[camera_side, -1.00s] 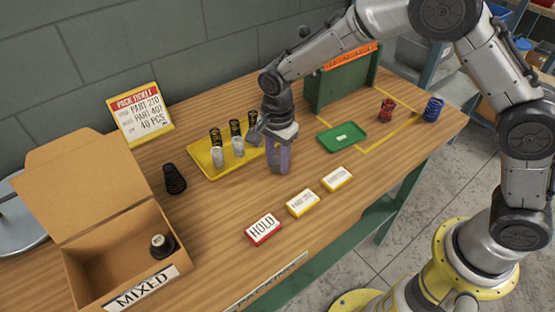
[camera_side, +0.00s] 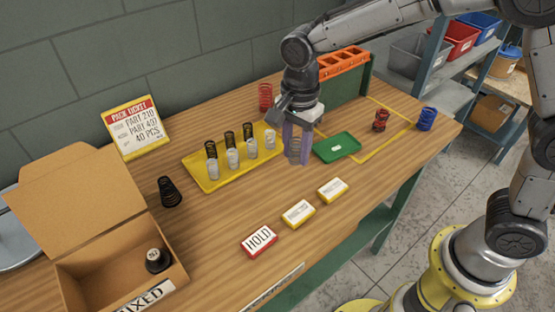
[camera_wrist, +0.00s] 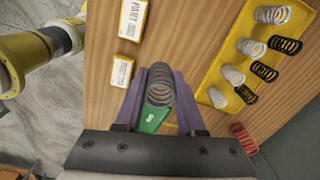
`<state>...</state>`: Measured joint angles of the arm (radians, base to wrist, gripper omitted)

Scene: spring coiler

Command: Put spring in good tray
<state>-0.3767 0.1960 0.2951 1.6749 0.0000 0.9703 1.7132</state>
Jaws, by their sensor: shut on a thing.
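My gripper (camera_side: 297,150) is shut on a grey spring (camera_wrist: 160,84), which stands between the purple fingers. The fingers hide much of it in the side view. The gripper is between the yellow tray (camera_side: 203,180) and the small green tray (camera_side: 337,146), just left of the green one in the side view. In the wrist view, the green tray (camera_wrist: 152,117) shows partly behind the held spring. The green tray looks empty apart from a small white label. I cannot tell exactly how high the spring is above the table.
The yellow tray holds several silver and black springs. A red spring (camera_side: 265,97) stands behind it; a dark red spring (camera_side: 381,120) and a blue spring (camera_side: 426,119) stand at right. The green rack (camera_side: 345,93) rises behind. A HOLD card (camera_side: 259,241) and an open box (camera_side: 110,262) are in front.

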